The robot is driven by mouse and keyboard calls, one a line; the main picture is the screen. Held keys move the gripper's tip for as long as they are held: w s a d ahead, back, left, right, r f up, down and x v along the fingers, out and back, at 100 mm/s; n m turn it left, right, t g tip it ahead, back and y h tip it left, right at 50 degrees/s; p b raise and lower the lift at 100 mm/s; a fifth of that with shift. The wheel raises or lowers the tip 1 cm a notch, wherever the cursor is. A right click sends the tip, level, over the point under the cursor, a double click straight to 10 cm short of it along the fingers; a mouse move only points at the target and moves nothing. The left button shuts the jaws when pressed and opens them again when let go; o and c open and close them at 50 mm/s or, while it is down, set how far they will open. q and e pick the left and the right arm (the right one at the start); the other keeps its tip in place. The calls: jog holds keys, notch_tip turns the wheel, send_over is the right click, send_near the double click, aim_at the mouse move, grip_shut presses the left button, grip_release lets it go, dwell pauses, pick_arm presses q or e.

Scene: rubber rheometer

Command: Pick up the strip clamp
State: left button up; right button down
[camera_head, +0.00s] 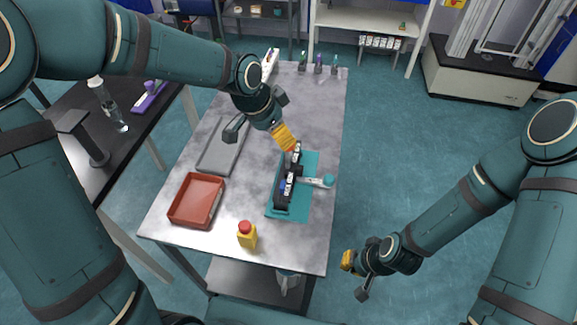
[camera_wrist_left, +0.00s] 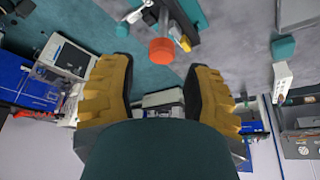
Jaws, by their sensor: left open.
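A long black fixture (camera_head: 283,192) with white-marked parts lies on a teal mat (camera_head: 302,205) on the grey table. A pale lever with a teal round end (camera_head: 328,181) sticks out to its right. I cannot tell for sure which part is the strip clamp. My left gripper (camera_head: 285,137) is above the far end of the fixture. In the left wrist view its yellow fingers (camera_wrist_left: 160,70) are spread, with nothing between them. An orange-red knob (camera_wrist_left: 162,50) shows just beyond the fingertips. My right gripper (camera_head: 348,261) hangs off the table's right side; its finger gap is not clear.
A red tray (camera_head: 172,214) and a yellow block with a red top (camera_head: 247,239) are at the near side. A grey tray (camera_head: 206,160) lies left of the fixture. Small upright items (camera_head: 318,66) stand at the table's far edge. A black side table (camera_head: 82,172) is at left.

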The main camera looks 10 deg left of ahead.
aim_at(290, 150)
pick_arm(q)
jog(key=b+x, duration=0.2)
jog(key=x, duration=0.7)
jog(key=shift+w+f, duration=0.25)
jog(key=shift+w, duration=0.05)
jog(key=shift+c, duration=0.5)
grip_shut()
